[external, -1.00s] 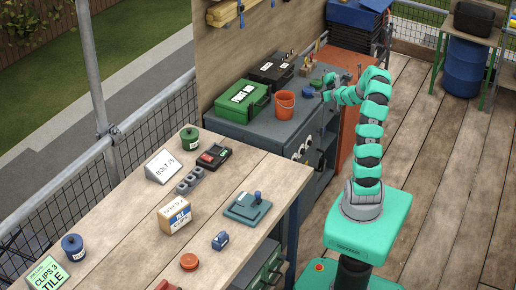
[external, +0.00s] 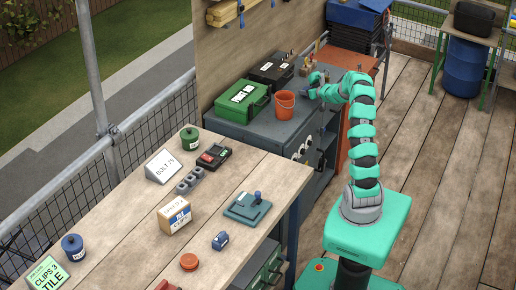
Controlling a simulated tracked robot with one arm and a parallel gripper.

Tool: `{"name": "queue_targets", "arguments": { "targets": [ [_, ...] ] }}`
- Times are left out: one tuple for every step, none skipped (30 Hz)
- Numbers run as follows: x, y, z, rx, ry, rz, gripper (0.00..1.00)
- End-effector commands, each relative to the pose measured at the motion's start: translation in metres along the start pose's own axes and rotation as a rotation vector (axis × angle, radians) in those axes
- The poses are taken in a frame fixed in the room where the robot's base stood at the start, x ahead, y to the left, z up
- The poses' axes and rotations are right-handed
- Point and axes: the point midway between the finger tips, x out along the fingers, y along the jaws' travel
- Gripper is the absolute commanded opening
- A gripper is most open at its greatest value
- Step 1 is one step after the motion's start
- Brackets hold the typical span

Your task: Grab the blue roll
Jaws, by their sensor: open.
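A small dark-blue object, likely the blue roll (external: 304,93), lies on the grey cabinet top to the right of an orange-red bucket. It is mostly hidden by my gripper (external: 309,91), which is at it with the arm reaching in from the right. My gripper is open. Whether the fingers are around the blue object or only beside it is too small to tell. Another small blue item (external: 220,240) lies on the wooden workbench, far from my gripper.
The orange-red bucket (external: 285,105) stands close to the left of my gripper. A green case (external: 243,101) and a black case (external: 271,72) are on the cabinet (external: 262,130). A wooden holder with tools (external: 308,65) stands behind. The wooden workbench (external: 135,215) is in front.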

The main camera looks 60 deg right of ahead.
Motion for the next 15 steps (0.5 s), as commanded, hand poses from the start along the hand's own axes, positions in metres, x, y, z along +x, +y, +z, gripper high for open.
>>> {"name": "queue_targets", "arguments": {
  "targets": [
    [0.006, 0.0, 0.001, -0.003, 0.0, 0.0, 0.63],
    [0.009, 0.0, 0.001, -0.002, -0.001, 0.0, 0.63],
    [0.012, 0.0, 0.002, -0.001, -0.002, 0.0, 0.63],
    [0.014, -0.001, 0.002, -0.001, -0.003, -0.001, 0.63],
    [0.016, -0.001, 0.002, -0.001, -0.003, 0.0, 0.63],
    [0.018, -0.001, 0.002, -0.001, -0.004, 0.0, 0.63],
    [0.018, 0.0, 0.002, -0.001, -0.004, 0.0, 0.63],
    [0.019, 0.0, 0.002, 0.0, -0.004, 0.0, 0.63],
    [0.019, 0.0, 0.002, 0.0, -0.003, 0.0, 0.63],
    [0.019, 0.0, 0.001, 0.0, -0.003, 0.0, 0.63],
    [0.019, 0.0, 0.001, 0.0, -0.003, 0.0, 0.63],
    [0.019, 0.0, 0.001, 0.0, -0.003, 0.0, 0.63],
    [0.019, 0.0, 0.001, 0.0, -0.003, 0.0, 0.63],
    [0.019, 0.0, 0.001, 0.0, -0.003, 0.0, 0.63],
    [0.019, 0.0, 0.001, 0.0, -0.002, 0.0, 0.54]
  ]
}}
